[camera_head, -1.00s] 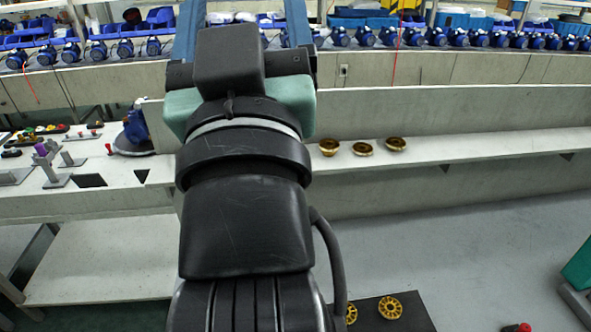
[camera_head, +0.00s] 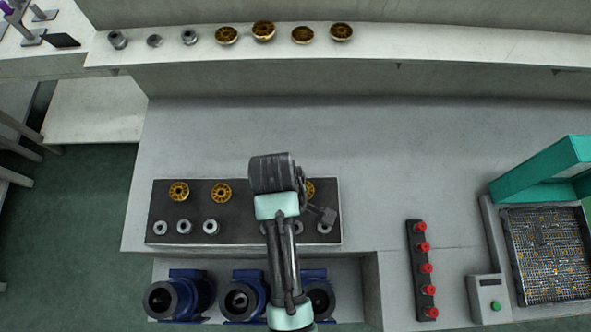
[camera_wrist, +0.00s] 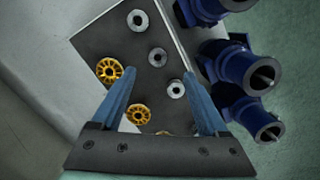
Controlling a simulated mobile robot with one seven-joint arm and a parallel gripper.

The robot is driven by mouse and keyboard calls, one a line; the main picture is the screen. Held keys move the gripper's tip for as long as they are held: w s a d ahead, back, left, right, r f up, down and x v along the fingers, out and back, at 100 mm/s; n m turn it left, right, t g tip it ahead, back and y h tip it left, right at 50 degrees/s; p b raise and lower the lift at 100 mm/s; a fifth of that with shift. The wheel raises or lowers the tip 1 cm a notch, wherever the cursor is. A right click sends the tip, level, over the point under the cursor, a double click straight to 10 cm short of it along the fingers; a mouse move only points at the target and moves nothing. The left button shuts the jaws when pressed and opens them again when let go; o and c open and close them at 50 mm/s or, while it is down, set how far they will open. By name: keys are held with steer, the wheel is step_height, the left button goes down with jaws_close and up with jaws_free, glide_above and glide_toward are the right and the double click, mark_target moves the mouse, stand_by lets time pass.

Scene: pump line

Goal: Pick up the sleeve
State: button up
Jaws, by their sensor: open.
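Several grey ring-shaped sleeves (camera_head: 211,226) stand in a row on the front part of a dark mat (camera_head: 245,237); part of the row is hidden behind my arm. Which one the task means I cannot tell. In the wrist view, three sleeves show on the mat: one at the top (camera_wrist: 138,20), one in the middle (camera_wrist: 158,57) and one near the right finger (camera_wrist: 176,89). My gripper (camera_wrist: 160,73) is open and empty above the mat, with the lower sleeve between its fingers in the picture. The head view hides the fingers.
Golden wheels (camera_head: 221,192) lie behind the sleeves on the mat. Blue pump housings (camera_head: 180,297) stand along the front. A shelf (camera_head: 450,45) at the back holds more grey parts and golden wheels (camera_head: 263,31). A red-button strip (camera_head: 420,270) and teal machine (camera_head: 540,170) are right.

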steer(key=shift+d+f+p, duration=0.2)
steer(key=shift+f+p, duration=0.1)
steer(key=shift+f, duration=1.75)
steer(key=shift+d+f+p, duration=0.15)
steer(key=shift+f+p, duration=0.15)
steer(key=shift+f, duration=1.75)
jaws_close()
